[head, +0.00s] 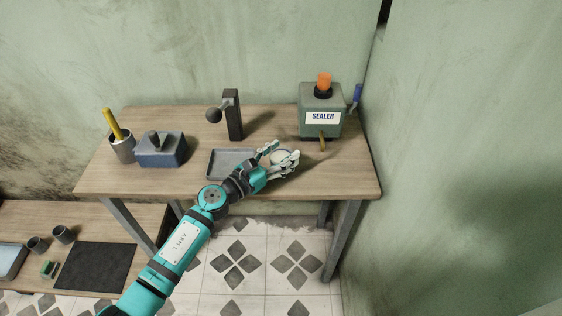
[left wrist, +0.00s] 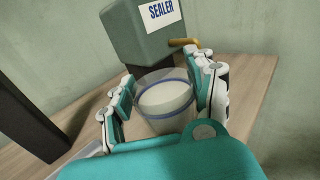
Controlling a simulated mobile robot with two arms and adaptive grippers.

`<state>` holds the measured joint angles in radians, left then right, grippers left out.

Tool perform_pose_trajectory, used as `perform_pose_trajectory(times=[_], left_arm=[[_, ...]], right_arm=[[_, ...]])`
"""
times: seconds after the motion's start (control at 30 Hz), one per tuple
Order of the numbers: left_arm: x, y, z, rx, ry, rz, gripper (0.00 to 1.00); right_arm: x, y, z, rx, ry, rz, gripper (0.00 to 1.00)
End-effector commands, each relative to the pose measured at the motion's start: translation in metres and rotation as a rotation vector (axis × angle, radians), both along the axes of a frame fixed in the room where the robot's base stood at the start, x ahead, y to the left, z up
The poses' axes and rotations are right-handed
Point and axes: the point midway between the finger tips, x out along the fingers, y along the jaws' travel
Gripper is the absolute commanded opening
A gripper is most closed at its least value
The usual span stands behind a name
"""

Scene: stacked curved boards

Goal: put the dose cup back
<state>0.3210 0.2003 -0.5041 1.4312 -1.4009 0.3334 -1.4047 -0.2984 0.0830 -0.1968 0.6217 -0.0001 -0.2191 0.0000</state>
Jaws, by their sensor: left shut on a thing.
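The dose cup (left wrist: 165,105) is a clear cup with a blue band and a pale white surface inside. My left gripper (head: 284,152) is shut on it, with fingers on both sides of the cup in the left wrist view (left wrist: 166,82). In the head view the cup (head: 280,156) is mostly hidden by the fingers. It is over the bench, in front of and left of the sealer tank's brass tap (head: 322,141); whether it touches the bench top is unclear. The green sealer tank (head: 321,105) also shows in the left wrist view (left wrist: 145,35). My right gripper is not in view.
A grey tray (head: 226,165) lies left of my gripper on the wooden bench (head: 350,180). Behind it stands a dark post with a ball (head: 233,115). A blue box (head: 160,155) and a holder with a yellow stick (head: 122,147) stand left. A wall closes the right side.

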Motion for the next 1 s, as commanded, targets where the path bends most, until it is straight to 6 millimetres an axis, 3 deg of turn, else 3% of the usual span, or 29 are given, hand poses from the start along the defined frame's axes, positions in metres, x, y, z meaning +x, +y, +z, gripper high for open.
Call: perform_pose_trajectory(times=[0.2,0.67,0.7,0.87,1.0], left_arm=[[0.0,0.0,-0.023,-0.002,0.002,0.002,0.2],[0.0,0.0,-0.028,-0.001,-0.001,0.001,0.2],[0.0,0.001,-0.027,0.0,0.0,0.001,0.6],[0.0,0.0,-0.027,0.0,0.0,0.001,0.8],[0.0,0.0,-0.027,0.0,0.0,0.001,0.8]], right_arm=[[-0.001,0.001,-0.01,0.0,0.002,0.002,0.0],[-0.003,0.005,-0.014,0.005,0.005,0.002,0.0],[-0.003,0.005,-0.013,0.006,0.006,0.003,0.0],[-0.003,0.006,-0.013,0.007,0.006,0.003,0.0],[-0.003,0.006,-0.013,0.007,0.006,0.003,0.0]])
